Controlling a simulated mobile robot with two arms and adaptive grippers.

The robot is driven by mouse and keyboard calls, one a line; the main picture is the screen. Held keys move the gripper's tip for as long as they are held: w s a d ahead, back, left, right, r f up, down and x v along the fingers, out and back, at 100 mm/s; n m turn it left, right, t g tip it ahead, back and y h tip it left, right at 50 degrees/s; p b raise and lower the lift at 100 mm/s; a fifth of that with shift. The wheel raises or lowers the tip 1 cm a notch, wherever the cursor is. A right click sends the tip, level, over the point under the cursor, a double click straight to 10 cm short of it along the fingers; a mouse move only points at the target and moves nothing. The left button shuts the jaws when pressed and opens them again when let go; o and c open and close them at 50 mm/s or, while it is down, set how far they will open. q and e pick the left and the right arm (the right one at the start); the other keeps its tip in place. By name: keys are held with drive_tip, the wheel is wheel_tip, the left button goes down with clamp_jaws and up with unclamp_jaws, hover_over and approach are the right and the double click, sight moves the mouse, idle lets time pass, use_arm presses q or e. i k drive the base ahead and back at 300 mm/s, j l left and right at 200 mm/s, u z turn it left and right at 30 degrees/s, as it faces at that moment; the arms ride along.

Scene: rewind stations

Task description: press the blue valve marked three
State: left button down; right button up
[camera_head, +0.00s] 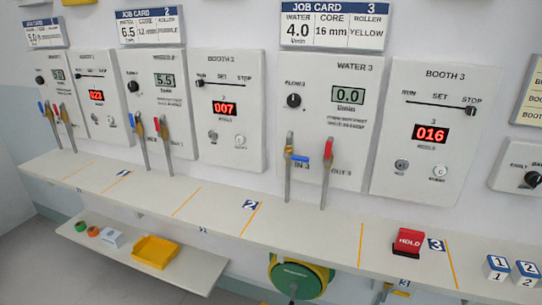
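The blue valve (297,157) sits on the pipe labelled IN 3 under the WATER 3 panel (328,130). Its blue handle points to the right, across the grey pipe. Beside it, a red-handled valve (328,152) is on the OUT 3 pipe, its handle upright along the pipe. The WATER 3 display (348,95) reads 0.0 l/min. Neither of my grippers is in view, and nothing touches the blue valve.
The BOOTH 3 panel (430,135) shows 016. On the ledge (320,240) below are a red HOLD block (408,241) and numbered blocks (497,267). A lower shelf (140,262) holds a yellow tray (156,250). The ledge below the valve is mostly clear.

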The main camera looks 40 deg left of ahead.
sight(304, 159)
drive_tip(key=u, duration=1.05)
